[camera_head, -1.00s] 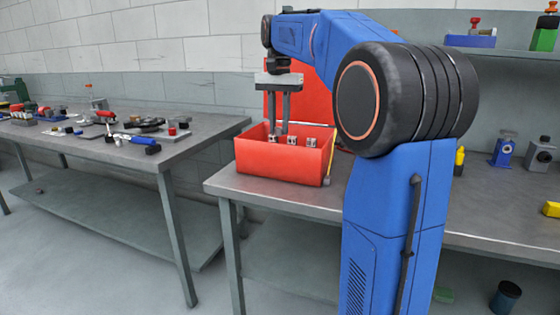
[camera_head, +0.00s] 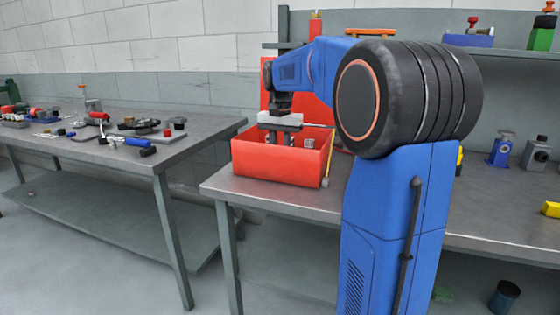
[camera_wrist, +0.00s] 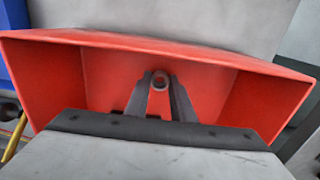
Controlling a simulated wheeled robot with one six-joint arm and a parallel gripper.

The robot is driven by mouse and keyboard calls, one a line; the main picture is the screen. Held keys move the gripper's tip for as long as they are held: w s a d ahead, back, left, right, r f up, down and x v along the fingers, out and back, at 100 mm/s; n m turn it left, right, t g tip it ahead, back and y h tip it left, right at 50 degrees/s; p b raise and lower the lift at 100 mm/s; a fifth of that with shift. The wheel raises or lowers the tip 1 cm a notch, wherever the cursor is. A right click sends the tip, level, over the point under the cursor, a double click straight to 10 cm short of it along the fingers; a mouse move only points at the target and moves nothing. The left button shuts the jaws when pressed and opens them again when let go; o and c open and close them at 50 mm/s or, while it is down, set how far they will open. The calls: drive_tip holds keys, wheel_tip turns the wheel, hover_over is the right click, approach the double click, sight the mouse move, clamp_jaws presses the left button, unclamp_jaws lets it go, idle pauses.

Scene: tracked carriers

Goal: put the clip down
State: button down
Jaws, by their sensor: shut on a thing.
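My gripper (camera_head: 281,139) reaches down into the open red box (camera_head: 277,164) on the right-hand bench, its fingers partly below the rim. In the wrist view my gripper (camera_wrist: 160,90) is shut on a small grey clip (camera_wrist: 160,80) with a round hole, held between the fingertips inside the red box (camera_wrist: 160,48). I cannot tell whether the clip touches the box floor. Another small metal piece (camera_head: 308,143) shows inside the box, right of the fingers. The box's front wall hides its floor in the head view.
A yellow rod (camera_head: 328,160) is beside the box's right side. The left bench (camera_head: 190,140) carries several tools and parts. The right bench (camera_head: 300,198) is bare in front of the box.

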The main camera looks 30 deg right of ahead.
drive_tip(key=shift+f, duration=0.25)
drive_tip(key=shift+f, duration=0.15)
drive_tip(key=c, duration=1.5)
unclamp_jaws()
wheel_tip(320, 180, up, 12)
drive_tip(key=shift+r, duration=0.2)
